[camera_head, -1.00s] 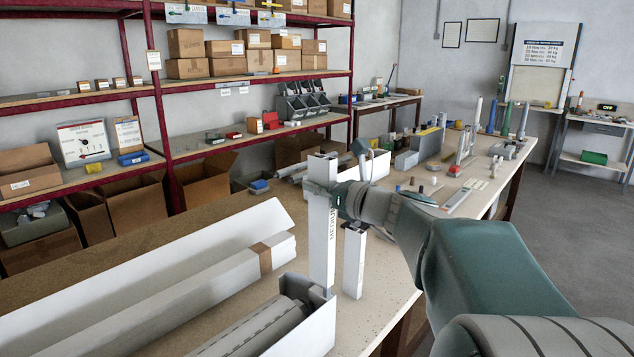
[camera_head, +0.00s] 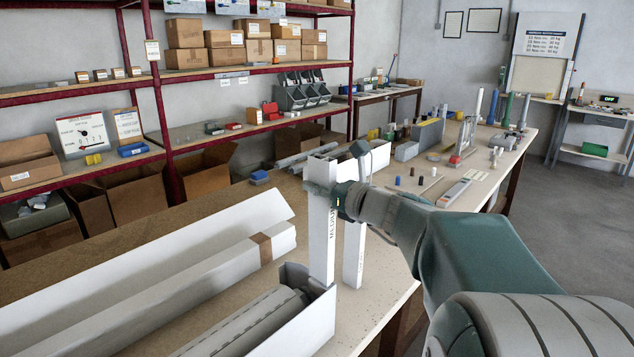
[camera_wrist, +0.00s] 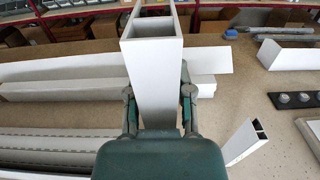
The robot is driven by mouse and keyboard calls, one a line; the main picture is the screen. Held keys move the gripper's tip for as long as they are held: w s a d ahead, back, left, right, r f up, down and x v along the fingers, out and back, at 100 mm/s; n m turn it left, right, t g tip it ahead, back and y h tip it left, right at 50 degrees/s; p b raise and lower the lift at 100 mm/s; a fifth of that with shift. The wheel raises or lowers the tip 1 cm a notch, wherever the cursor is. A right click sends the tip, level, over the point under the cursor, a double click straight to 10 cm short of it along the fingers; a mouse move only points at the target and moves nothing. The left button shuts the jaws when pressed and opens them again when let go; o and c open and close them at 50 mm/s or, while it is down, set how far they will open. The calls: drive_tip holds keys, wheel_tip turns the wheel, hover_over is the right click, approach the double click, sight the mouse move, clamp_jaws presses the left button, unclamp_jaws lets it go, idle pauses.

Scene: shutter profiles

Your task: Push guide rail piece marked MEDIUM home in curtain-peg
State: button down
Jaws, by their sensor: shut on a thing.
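The white guide rail piece marked MEDIUM (camera_head: 321,240) stands upright in my gripper (camera_head: 322,190). Its lettering runs down the side, partly covered near the gripper. In the wrist view my two fingers (camera_wrist: 158,100) close on the rail piece (camera_wrist: 155,65) from both sides, and its open, divided hollow end faces the camera. A second white upright piece (camera_head: 354,255) stands close to its right; it shows leaning in the wrist view (camera_wrist: 243,142). The held piece's lower end is near the open white box, and its contact there cannot be told. No curtain-peg can be clearly identified.
An open white box with grey slatted profiles (camera_head: 325,318) stands at the front. A long white carton (camera_head: 170,290) lies left of it. A dark plate with round knobs (camera_wrist: 292,100) lies right in the wrist view. Small parts crowd the far table; red shelving (camera_head: 163,110) stands behind.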

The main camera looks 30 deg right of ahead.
drive_tip(key=shift+f, duration=0.45)
drive_tip(key=shift+c, duration=2.1)
unclamp_jaws()
drive_tip(key=v, duration=1.2)
